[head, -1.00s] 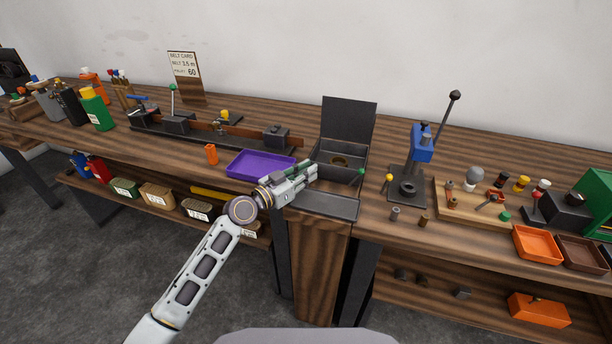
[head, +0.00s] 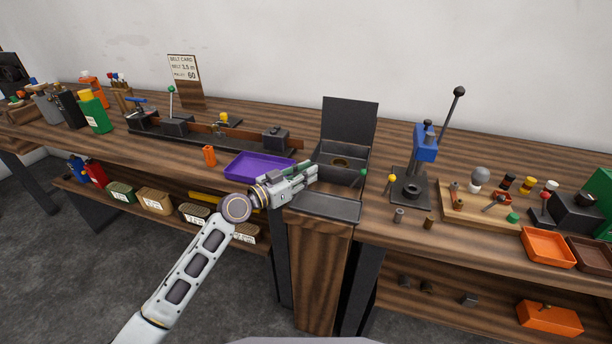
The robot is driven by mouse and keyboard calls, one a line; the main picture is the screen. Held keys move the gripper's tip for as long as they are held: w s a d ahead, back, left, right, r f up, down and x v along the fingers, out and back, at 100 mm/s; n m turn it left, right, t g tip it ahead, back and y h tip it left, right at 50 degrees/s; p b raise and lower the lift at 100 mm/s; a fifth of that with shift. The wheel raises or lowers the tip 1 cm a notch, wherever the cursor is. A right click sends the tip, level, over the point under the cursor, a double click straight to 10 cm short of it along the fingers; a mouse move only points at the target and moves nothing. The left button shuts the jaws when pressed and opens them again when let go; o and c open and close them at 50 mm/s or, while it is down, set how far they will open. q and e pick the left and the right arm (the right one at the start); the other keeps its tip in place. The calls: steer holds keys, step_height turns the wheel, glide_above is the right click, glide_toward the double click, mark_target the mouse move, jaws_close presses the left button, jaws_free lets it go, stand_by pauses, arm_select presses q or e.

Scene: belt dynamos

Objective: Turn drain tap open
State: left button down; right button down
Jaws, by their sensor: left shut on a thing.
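A dark grey box (head: 323,166) with its lid raised stands on the bench, with a round brass-coloured part inside and a flat tray (head: 330,207) in front. My left gripper (head: 311,171) is at the box's left front edge, shut on what seems to be the drain tap. Its fingers hide the tap, so how far it is turned cannot be told. A small green knob (head: 363,171) stands at the box's right side, apart from the gripper. My right gripper is not in view.
A blue lever press (head: 426,142) stands right of the box. A wooden parts board (head: 480,213) and an orange tray (head: 547,246) are farther right.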

arm_select(q)
steer(key=shift+r, duration=0.2)
steer(key=c, duration=1.5)
jaws_free()
steer(key=shift+o, duration=0.7)
steer(key=shift+f, duration=0.15)
steer(key=shift+s+a, duration=0.1)
steer(key=shift+a, duration=0.05)
steer(key=v, duration=1.1)
steer(key=shift+s+a, duration=0.2)
steer(key=shift+a, duration=0.1)
